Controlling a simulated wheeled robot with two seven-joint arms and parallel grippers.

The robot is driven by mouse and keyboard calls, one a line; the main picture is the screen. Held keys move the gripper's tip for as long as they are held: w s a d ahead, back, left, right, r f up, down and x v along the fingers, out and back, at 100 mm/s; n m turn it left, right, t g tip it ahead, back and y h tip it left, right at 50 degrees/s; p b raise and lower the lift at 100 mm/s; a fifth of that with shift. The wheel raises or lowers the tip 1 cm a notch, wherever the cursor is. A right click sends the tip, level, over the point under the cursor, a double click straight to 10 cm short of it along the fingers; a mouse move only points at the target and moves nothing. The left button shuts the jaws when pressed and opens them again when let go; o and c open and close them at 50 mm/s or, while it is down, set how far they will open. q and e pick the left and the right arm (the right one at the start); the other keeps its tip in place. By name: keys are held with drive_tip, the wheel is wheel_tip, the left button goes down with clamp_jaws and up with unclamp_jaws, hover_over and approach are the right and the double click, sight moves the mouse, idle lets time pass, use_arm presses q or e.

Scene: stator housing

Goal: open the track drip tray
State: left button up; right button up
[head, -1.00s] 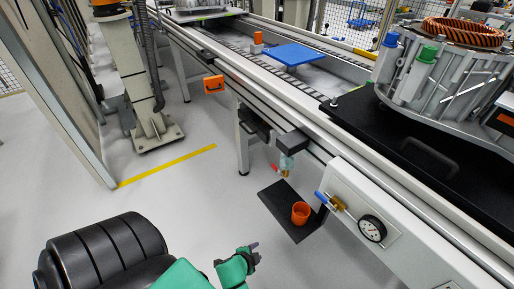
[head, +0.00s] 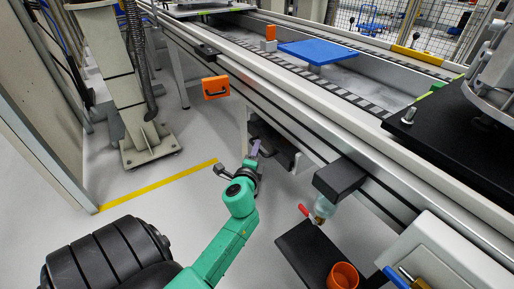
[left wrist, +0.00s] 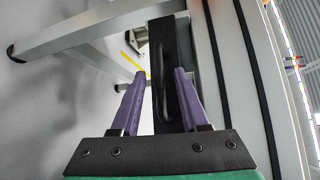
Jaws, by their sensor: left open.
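The track drip tray (head: 270,138) looks like a dark, low tray under the near side of the track, partly hidden behind my left gripper. In the left wrist view its black front (left wrist: 163,30) stands upright in the picture and carries a black bar handle (left wrist: 157,75). My left gripper (head: 238,160) is open with nothing held, just in front of the tray. In the left wrist view its purple fingers (left wrist: 159,74) appear on either side of the handle; I cannot tell whether they touch it. My right gripper is not in view.
A column (head: 125,90) stands left. The floor between is clear.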

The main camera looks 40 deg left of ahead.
use_arm(q)
drive_tip(key=shift+x, duration=1.05)
clamp_jaws()
idle(0.5)
